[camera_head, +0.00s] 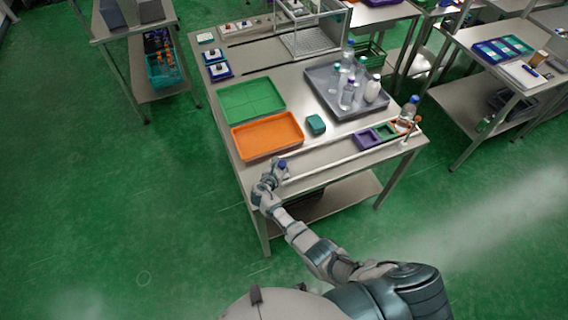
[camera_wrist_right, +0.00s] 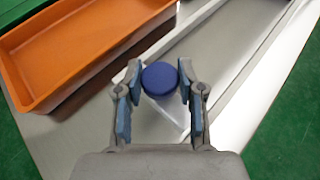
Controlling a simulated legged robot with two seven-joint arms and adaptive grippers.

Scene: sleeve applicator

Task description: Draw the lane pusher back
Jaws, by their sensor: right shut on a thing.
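The lane pusher's round blue knob (camera_head: 282,164) is at the near left end of the lane (camera_head: 335,163) on the table's front edge. My right gripper (camera_head: 273,174) is at this knob. In the right wrist view the blue knob (camera_wrist_right: 160,78) sits between the two fingers of my right gripper (camera_wrist_right: 160,90), which is shut on it. The pusher's body below the knob is mostly hidden by the gripper. My left gripper is not in view.
An orange tray (camera_head: 267,136) lies just beyond the knob, with a green tray (camera_head: 251,99) behind it. A purple frame (camera_head: 366,139), a green frame (camera_head: 386,130) and a bottle (camera_head: 408,111) stand at the lane's right end. A grey tray (camera_head: 325,82) holds several bottles.

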